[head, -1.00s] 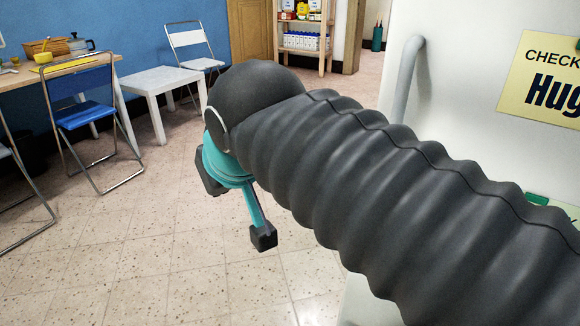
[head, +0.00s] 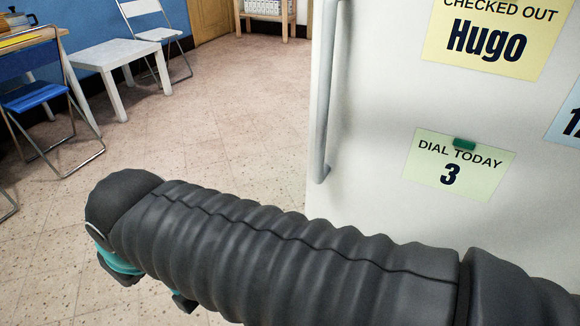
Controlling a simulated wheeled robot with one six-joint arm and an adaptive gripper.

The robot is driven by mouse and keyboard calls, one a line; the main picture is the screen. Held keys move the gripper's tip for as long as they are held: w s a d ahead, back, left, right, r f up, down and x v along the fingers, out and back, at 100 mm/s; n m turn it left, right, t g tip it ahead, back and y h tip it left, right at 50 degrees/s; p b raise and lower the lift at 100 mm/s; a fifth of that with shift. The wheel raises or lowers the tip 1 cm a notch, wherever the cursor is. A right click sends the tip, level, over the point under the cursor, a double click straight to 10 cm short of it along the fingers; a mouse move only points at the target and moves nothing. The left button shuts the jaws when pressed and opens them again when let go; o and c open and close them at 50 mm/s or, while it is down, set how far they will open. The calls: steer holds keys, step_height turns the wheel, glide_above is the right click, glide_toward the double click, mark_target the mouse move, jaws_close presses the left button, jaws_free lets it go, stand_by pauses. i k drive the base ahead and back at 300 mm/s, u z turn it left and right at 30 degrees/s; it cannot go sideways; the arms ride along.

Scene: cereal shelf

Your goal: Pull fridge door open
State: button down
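The white fridge door (head: 375,205) fills the right side of the head view. Its long vertical grey handle (head: 325,95) runs down the door's left edge, and its lower end shows. The door looks closed, though its far edges are out of view. My gripper (head: 152,288) is at the lower left, over the floor, left of and well apart from the handle. It is mostly hidden under my dark ribbed arm. Teal parts and two separated dark finger ends peek out below, with nothing seen between them.
Notes reading "Hugo" (head: 488,38) and "Dial today 3" (head: 455,165) are on the door. A white side table (head: 108,55), a blue folding chair (head: 35,97) and a white chair (head: 150,33) stand at the upper left. The tiled floor (head: 230,125) between is clear.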

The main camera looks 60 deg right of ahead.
mark_target(454, 124)
steer(key=z, duration=0.05)
steer(key=i, duration=2.05)
steer(key=z, duration=3.6)
